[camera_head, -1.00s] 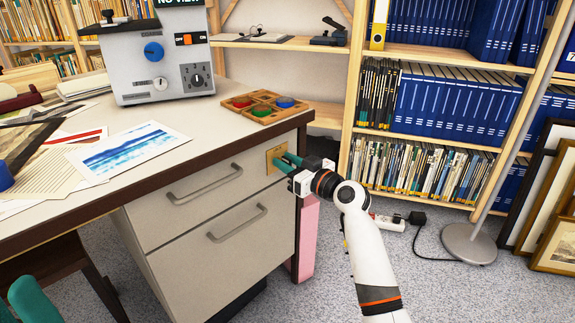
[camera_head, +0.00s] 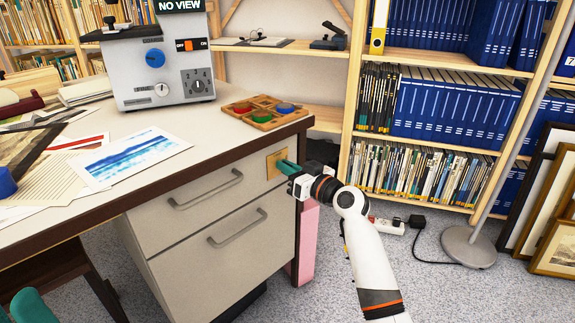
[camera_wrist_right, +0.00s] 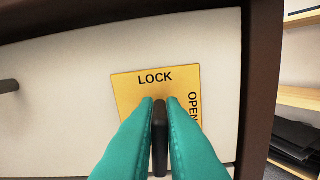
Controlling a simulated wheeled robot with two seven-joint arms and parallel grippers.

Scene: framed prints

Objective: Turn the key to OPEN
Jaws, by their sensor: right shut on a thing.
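My right gripper (camera_head: 284,166) is at the yellow lock plate (camera_head: 271,163) on the desk's upper drawer front. In the right wrist view the plate (camera_wrist_right: 127,88) reads LOCK along its top and OPEN down its right side. The teal fingers (camera_wrist_right: 160,118) are shut on a thin black key (camera_wrist_right: 160,138). The key stands upright in that view, its top end below the word LOCK. The lower part of the plate and the keyhole are hidden behind the fingers.
The desk (camera_head: 215,140) carries a grey machine (camera_head: 160,75) reading NO VIEW, a wooden tray (camera_head: 250,103) of coloured discs and a blue print (camera_head: 130,155). Drawer handles stick out left of the plate. Bookshelves (camera_head: 430,148) stand behind. A teal piece shows at bottom left.

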